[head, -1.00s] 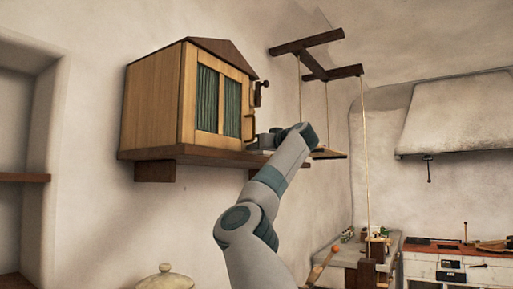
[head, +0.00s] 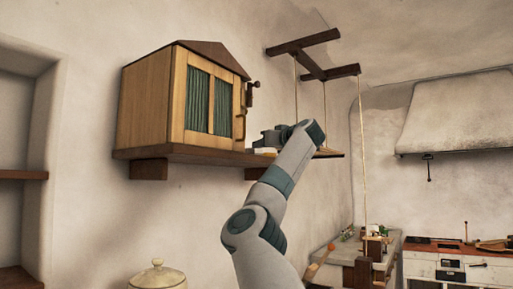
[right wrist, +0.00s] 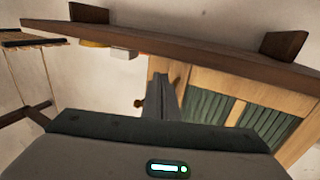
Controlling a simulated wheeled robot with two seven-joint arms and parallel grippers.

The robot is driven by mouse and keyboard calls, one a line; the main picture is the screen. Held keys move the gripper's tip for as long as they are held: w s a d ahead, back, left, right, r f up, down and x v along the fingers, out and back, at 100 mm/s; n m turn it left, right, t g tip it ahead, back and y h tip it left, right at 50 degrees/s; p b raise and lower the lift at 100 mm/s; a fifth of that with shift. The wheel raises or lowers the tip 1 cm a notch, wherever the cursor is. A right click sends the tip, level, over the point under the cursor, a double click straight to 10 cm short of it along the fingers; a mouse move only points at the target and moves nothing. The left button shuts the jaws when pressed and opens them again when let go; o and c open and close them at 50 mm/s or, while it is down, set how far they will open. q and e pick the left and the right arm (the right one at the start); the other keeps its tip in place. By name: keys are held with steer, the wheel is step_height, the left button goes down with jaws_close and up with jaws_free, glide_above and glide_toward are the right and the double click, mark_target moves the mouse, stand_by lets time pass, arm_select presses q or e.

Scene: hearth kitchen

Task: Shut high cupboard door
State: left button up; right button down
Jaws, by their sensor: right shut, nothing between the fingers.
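The high cupboard (head: 145,105) is a small wooden, gabled cabinet on a wall shelf. Its door (head: 207,140), with two green-curtained panes, lies flush with the front as far as I can see; no gap shows. The door handle (head: 241,120) is at its right edge, with a dark latch (head: 252,91) above. My right gripper (head: 260,139) is shut and empty, just right of the handle and apart from it. In the right wrist view the gripper (right wrist: 166,98) shows in front of the curtained door (right wrist: 228,105). My left gripper is out of view.
The wooden shelf (head: 200,156) runs under the cupboard, with a small pale item (head: 264,151) near my gripper. A hanging wooden rack (head: 305,42) with cords is to the right. A lidded pot (head: 157,276) stands below.

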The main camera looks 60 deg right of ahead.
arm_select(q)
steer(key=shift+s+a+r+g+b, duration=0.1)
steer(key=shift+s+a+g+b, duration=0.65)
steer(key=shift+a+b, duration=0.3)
arm_select(e)
steer(key=s, duration=0.7)
steer(key=shift+s+a, duration=0.25)
steer(key=shift+s, duration=0.1)
steer(key=shift+f, duration=0.15)
